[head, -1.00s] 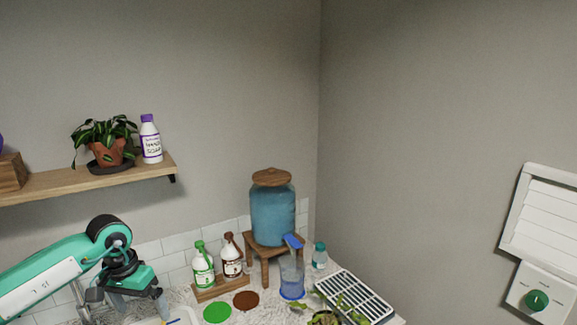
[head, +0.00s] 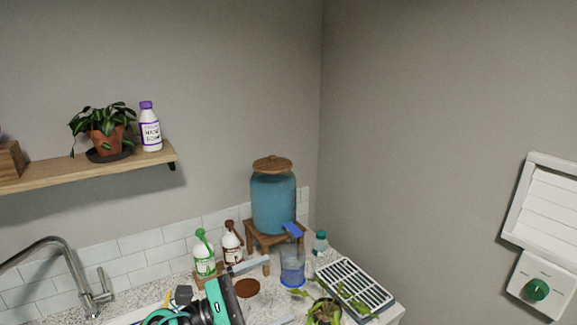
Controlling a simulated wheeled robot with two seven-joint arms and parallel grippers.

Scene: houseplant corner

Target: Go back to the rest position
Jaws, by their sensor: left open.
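My left gripper (head: 278,290) is at the bottom centre of the head view, low over the counter. Its body is teal and black. Its two pale fingers point right and are spread apart, with nothing seen held between them. The upper finger reaches in front of the small wooden stand, close to the blue pitcher in the picture; I cannot tell whether it touches anything. My right gripper is not in view.
A blue water dispenser (head: 273,203) stands above the blue pitcher (head: 292,267). Green (head: 204,256) and brown (head: 231,246) bottles stand left. A brown disc (head: 247,288), potted plant (head: 324,313) and slatted tray (head: 354,287) are nearby. A faucet (head: 75,275) is at left.

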